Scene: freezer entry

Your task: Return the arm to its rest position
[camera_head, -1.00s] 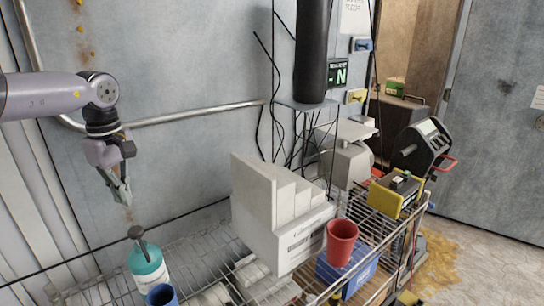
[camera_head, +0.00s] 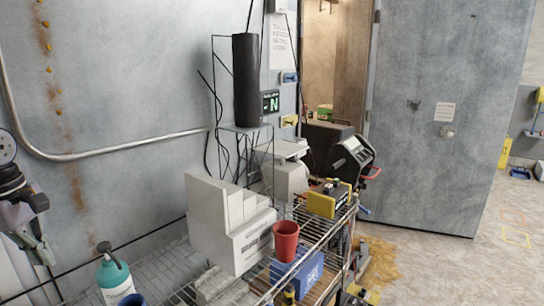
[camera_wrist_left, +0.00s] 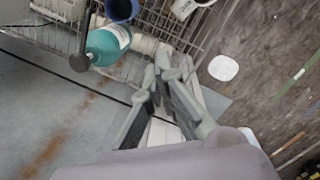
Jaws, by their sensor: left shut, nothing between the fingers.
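My left gripper (camera_head: 45,250) hangs at the left edge of the head view, pointing down, beside the wire shelf's left end. It is shut and empty. In the left wrist view its fingertips (camera_wrist_left: 168,62) are together, near a teal bottle (camera_wrist_left: 106,44) with a dark top but apart from it. The teal bottle (camera_head: 115,276) also shows at the bottom of the head view. Most of my left arm is cut off by the picture edge. My right gripper is not in view.
The wire shelf (camera_head: 180,262) carries a white box stack (camera_head: 225,225), a red cup (camera_head: 286,240), a blue cup (camera_wrist_left: 121,10) and a yellow-black device (camera_head: 328,200). A metal rail (camera_head: 120,145) runs along the wall. Open floor (camera_head: 455,255) lies to the right.

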